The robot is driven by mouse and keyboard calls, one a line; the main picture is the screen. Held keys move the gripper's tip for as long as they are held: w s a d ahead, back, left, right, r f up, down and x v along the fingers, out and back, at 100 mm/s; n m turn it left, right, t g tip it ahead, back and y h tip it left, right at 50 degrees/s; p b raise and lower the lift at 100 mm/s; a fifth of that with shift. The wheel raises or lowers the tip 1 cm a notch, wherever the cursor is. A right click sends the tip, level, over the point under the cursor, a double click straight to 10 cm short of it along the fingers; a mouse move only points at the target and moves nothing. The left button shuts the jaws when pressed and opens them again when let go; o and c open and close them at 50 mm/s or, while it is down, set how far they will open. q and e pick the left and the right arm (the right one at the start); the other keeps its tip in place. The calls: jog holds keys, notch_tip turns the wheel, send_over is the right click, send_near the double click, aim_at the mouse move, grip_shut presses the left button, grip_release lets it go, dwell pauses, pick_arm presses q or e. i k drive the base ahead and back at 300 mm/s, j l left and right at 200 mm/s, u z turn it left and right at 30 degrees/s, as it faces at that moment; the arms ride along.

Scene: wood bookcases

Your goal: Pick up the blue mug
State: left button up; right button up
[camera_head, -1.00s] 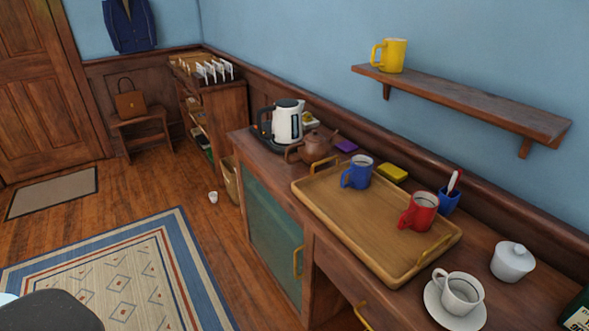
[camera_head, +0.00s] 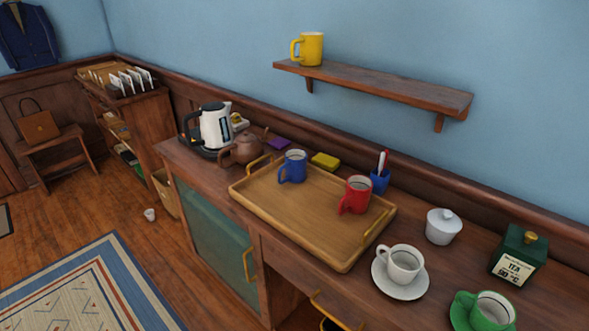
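The blue mug (camera_head: 293,167) stands upright at the back of the wooden tray (camera_head: 290,221), with its handle toward the left. The tray lies on the wooden sideboard (camera_head: 185,153). A red mug (camera_head: 356,195) stands on the same tray, to the right of the blue mug. Neither of my grippers shows in the head view.
On the sideboard are a kettle (camera_head: 216,127), a brown teapot (camera_head: 240,149), a blue pen cup (camera_head: 380,181), a white mug (camera_head: 400,264), a sugar bowl (camera_head: 443,227), a tea tin (camera_head: 519,255) and a green cup (camera_head: 491,313). A yellow mug (camera_head: 312,48) stands on the wall shelf (camera_head: 385,86).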

aim_at(291, 170)
jog(key=i+j, duration=0.5)
jog(key=j, duration=0.2)
jog(key=i+j, duration=0.55)
jog(key=j+z, duration=0.2)
jog(key=z, duration=1.3)
